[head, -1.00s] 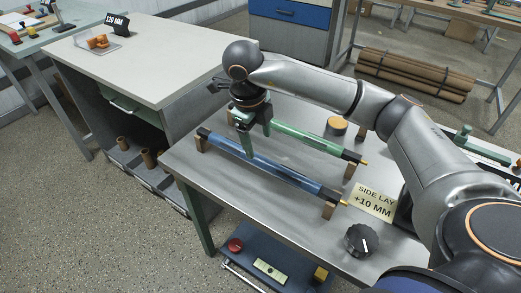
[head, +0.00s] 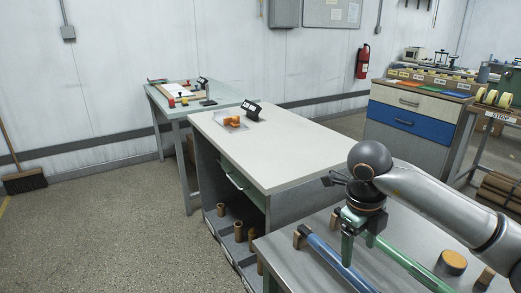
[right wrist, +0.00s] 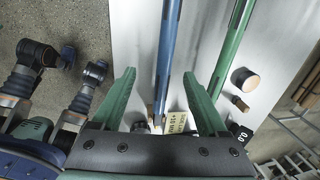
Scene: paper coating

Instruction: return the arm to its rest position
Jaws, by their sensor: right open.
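My right gripper (head: 357,240) hangs fingers down over the grey workbench (head: 285,262) at the lower right of the head view. It is open, with nothing seen held between its green fingers, which also show in the right wrist view (right wrist: 160,75). A blue bar (right wrist: 168,60) runs between the fingers in that picture, and a green bar (right wrist: 233,45) lies to its right. In the head view the blue bar (head: 332,262) and green bar (head: 405,262) lie partly behind the gripper and are cut by the frame edge. My left gripper is not in view.
A pale-topped cabinet (head: 270,150) with a shelf of brown cylinders (head: 238,231) stands left of the workbench. A round brown-topped piece (head: 453,262) sits on the bench right of the green bar.

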